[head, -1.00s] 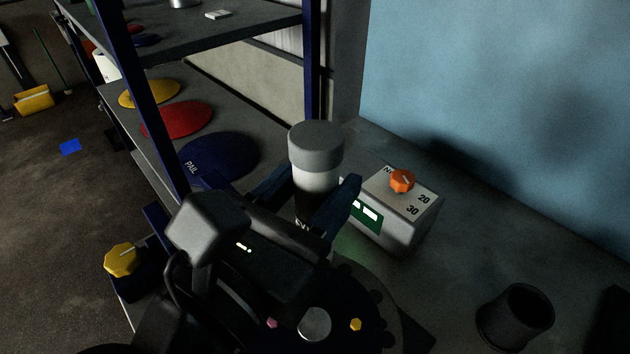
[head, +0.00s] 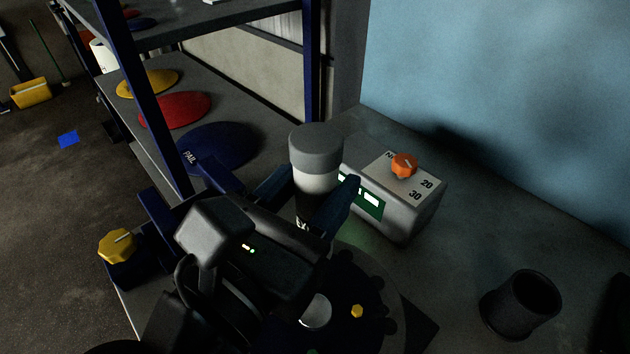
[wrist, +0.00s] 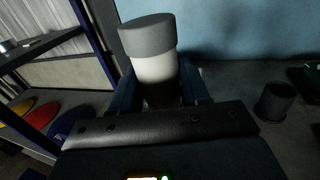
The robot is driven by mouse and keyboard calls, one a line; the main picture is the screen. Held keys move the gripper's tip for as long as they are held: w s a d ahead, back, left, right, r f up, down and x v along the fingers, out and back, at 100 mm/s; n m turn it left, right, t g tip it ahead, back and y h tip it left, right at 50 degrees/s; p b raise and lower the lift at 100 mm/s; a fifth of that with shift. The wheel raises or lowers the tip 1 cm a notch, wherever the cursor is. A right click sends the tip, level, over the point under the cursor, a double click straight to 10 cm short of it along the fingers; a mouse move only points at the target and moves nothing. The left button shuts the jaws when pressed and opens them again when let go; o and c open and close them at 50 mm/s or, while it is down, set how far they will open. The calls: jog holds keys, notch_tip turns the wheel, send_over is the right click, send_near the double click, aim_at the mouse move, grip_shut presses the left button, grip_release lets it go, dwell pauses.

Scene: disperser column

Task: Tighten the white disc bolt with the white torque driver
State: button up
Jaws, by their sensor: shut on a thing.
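The white torque driver (head: 315,178) has a grey cap, a white band and a dark lower part. It stands about upright between the blue fingers of my gripper (head: 312,205), which is shut on it. The driver also shows in the wrist view (wrist: 152,68), held between the fingers (wrist: 162,95). Its lower tip is hidden behind my gripper. A dark round disc (head: 375,290) lies below and in front of the driver. On it are a pale round piece (head: 316,312) and a small yellow bolt (head: 357,311). I cannot make out a white bolt for certain.
A grey box (head: 408,205) with an orange knob (head: 404,165) and green display stands close right of my gripper. A dark empty cup (head: 520,303) is at the right. A yellow knob (head: 118,246) is at the left. A blue-posted shelf (head: 135,90) holds coloured discs.

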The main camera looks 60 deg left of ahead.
aim_at(302, 174)
jog(key=shift+f, duration=0.65)
dwell(1.1)
jog(key=shift+f+p, duration=0.1)
jog(key=shift+p, duration=1.4)
dwell(0.9)
jog(key=shift+r+p, duration=0.55)
jog(key=shift+r, duration=1.95)
jog(key=shift+s, duration=0.1)
